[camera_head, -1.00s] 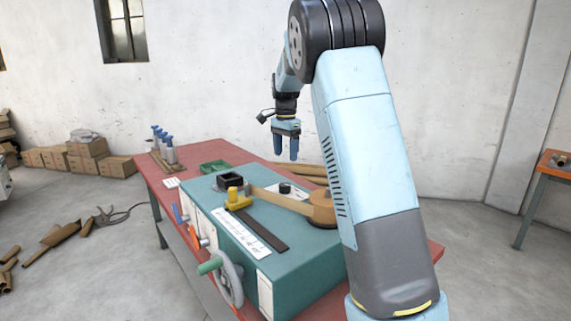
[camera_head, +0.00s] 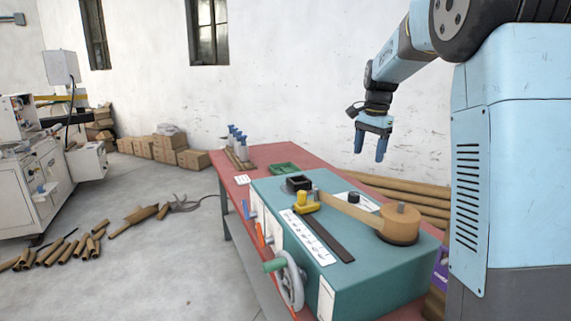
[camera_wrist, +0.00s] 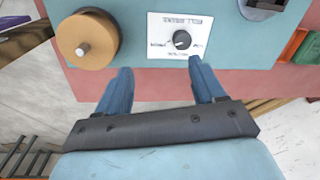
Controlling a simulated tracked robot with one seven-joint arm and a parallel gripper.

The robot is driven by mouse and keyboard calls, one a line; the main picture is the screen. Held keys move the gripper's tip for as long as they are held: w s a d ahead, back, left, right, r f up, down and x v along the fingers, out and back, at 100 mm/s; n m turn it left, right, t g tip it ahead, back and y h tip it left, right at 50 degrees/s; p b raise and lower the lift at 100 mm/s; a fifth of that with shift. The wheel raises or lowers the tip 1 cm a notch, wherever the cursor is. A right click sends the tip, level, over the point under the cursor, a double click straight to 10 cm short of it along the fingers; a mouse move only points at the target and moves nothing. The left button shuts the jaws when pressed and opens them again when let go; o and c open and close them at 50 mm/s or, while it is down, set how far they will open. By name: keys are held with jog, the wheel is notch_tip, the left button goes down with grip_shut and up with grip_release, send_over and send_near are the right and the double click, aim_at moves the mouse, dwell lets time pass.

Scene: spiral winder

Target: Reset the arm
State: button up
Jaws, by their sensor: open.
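My gripper (camera_head: 369,146) hangs from my raised arm, pointing down, above and behind the teal winder (camera_head: 345,270). Its two blue fingers are apart with nothing between them. In the wrist view my gripper (camera_wrist: 158,80) is open and empty, with the winder's edge beyond the fingertips. A black knob (camera_wrist: 181,40) on a white label lies just past the right finger. A round brown roll (camera_wrist: 88,38) on the winder is past the left finger. In the head view, a tan strip runs from that roll (camera_head: 399,222) toward a yellow part (camera_head: 306,202).
The winder stands on a red table (camera_head: 270,153). A green tray (camera_head: 284,168) and several blue-topped bottles (camera_head: 238,145) are at its far end. A handwheel (camera_head: 290,280) sticks out in front. Brown tubes (camera_head: 75,248) lie on the floor at left. Cardboard rolls (camera_head: 415,195) lie behind the table.

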jog(key=s+r+n+t, duration=0.1)
jog(key=s+r+n, duration=0.15)
jog(key=s, duration=0.75)
jog(key=s+r+n+t, duration=0.1)
jog(key=s+r+n, duration=0.15)
jog(key=s, duration=0.65)
jog(key=s+a+f+n+t, duration=0.1)
jog(key=s+f+n, duration=0.1)
jog(key=s, duration=0.6)
jog(key=s+a+f+n+t, duration=0.1)
jog(key=s+f+n, duration=0.2)
jog(key=s, duration=0.5)
jog(key=shift+s+a+f+n+t, duration=0.3)
jog(key=shift+s+f+t, duration=0.1)
jog(key=shift+f, duration=0.25)
